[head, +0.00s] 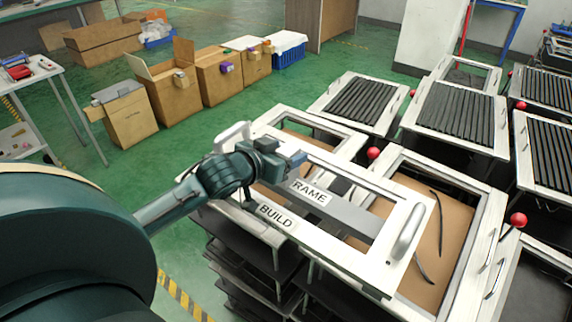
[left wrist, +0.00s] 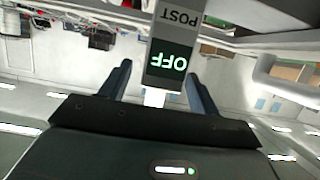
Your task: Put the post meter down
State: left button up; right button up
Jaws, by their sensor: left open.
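In the head view my left gripper (head: 292,160) is over the white build frame (head: 345,168). I cannot make out the meter clearly there. My right gripper is not in view.
The white frame has handles at two corners and lies over stacked trays. Rollered fixtures (head: 455,115) and red-knobbed levers (head: 518,220) stand to the right. Cardboard boxes (head: 170,85) stand on the green floor at the back left, with free floor before them.

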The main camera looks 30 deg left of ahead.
pick_arm(q)
jog(key=shift+b+x, duration=0.4)
jog(key=shift+x, duration=0.45)
jog(key=shift+w+d+f, duration=0.1)
jog(key=shift+w+f, duration=0.1)
jog(key=shift+w, duration=0.25)
jog(key=c, duration=1.2)
jog(key=shift+r, duration=0.15)
grip_shut()
